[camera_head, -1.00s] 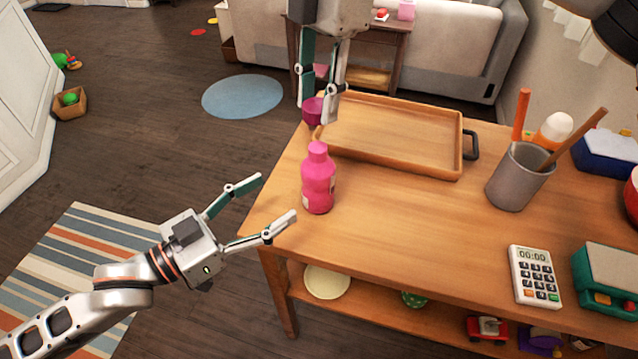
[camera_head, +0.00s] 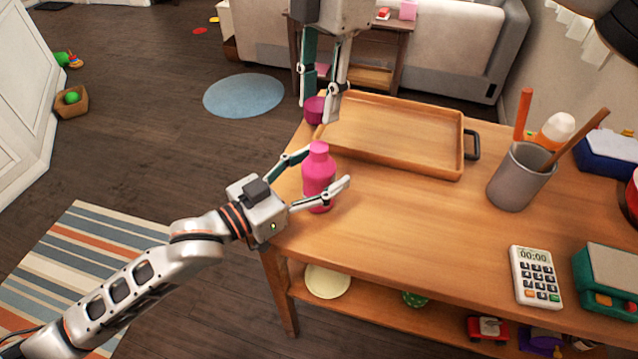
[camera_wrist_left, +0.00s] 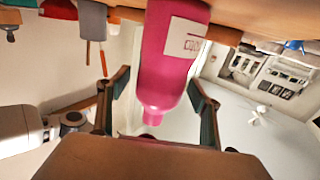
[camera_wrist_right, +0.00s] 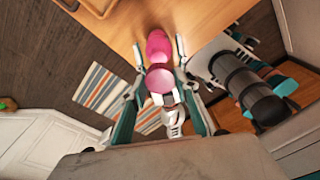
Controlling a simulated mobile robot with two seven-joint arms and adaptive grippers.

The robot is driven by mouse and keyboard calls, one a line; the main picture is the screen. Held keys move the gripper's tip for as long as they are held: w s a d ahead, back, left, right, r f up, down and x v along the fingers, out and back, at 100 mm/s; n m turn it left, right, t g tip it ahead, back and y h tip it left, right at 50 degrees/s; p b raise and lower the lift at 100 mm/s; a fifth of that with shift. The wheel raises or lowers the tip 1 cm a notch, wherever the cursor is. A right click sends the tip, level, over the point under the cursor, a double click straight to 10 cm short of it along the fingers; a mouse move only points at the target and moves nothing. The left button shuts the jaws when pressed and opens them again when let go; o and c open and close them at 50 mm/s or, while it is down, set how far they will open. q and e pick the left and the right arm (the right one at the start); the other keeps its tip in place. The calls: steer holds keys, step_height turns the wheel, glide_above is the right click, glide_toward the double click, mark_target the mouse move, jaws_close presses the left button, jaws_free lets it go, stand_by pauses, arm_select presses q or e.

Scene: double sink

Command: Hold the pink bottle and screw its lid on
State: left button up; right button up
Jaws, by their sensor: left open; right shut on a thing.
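The pink bottle (camera_head: 319,172) stands upright near the table's left edge. It also shows between the fingers in the left wrist view (camera_wrist_left: 170,60). My left gripper (camera_head: 328,168) is open, with its fingers on either side of the bottle; I see gaps beside it in the left wrist view. My right gripper (camera_head: 320,105) points down and is shut on the darker pink lid (camera_head: 314,109), which is held above the table, apart from the bottle and farther back. The lid also shows in the right wrist view (camera_wrist_right: 160,80), with the bottle (camera_wrist_right: 158,45) beyond it.
A wooden tray (camera_head: 455,170) lies behind the bottle to the right. A grey cup (camera_head: 515,180) with sticks stands farther right. A calculator (camera_head: 535,276) and a green-grey box (camera_head: 612,278) lie at the front right. The middle of the tabletop is clear.

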arm_select(q)
steer(key=c, duration=1.7)
arm_select(e)
glide_above(319, 146)
steer(key=shift+d+f, duration=0.1)
steer(key=shift+f, duration=2.35)
steer(key=shift+f, duration=0.1)
steer(key=shift+f, duration=0.8)
steer(key=shift+f, duration=0.55)
arm_select(q)
jaws_close()
